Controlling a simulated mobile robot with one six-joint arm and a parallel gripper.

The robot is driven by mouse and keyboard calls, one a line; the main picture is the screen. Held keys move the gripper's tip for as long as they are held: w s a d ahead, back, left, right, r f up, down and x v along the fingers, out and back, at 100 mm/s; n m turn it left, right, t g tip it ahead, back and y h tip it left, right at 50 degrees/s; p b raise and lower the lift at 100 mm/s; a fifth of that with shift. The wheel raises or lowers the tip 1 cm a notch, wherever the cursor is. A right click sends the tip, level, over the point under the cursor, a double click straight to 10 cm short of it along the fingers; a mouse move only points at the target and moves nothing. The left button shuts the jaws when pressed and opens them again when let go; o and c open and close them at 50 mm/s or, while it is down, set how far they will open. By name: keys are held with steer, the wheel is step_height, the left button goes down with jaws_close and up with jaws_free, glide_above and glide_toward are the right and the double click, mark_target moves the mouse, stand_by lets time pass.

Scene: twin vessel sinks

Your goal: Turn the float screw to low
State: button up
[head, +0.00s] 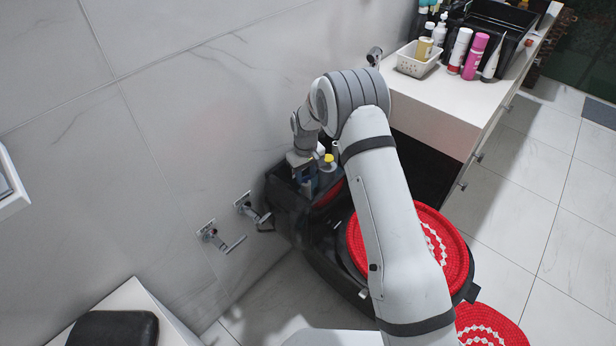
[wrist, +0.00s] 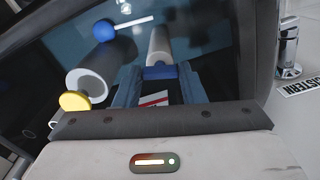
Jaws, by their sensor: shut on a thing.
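My gripper (wrist: 160,80) reaches down into the open black cistern (head: 285,205) of the toilet. In the wrist view its two blue fingers are closed on a small blue piece (wrist: 160,71) at the near end of a white column (wrist: 159,45). This piece appears to be the float screw. Its low or high setting cannot be read. A blue ball (wrist: 104,30) on a white rod lies up and left of it. A yellow cap (wrist: 75,101) on a white tube stands at the left. In the head view my gripper (head: 303,172) partly hides the cistern's inside.
Two wall valves (head: 212,236) project left of the cistern. The toilet lid has a red cover (head: 437,245). A counter (head: 440,110) with bottles stands behind.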

mark_target(306, 177)
steer(key=shift+s+f+n+b, duration=0.1)
steer(key=shift+n+b, duration=0.1)
steer(key=shift+n, duration=0.55)
steer(key=shift+s+f+n+b, duration=0.1)
steer(key=shift+n+b, duration=0.05)
steer(key=shift+n, duration=0.6)
steer(key=shift+r, duration=0.1)
steer(key=o, duration=1)
steer(key=shift+w, duration=0.1)
steer(key=shift+r, duration=0.1)
steer(key=shift+r, duration=3.85)
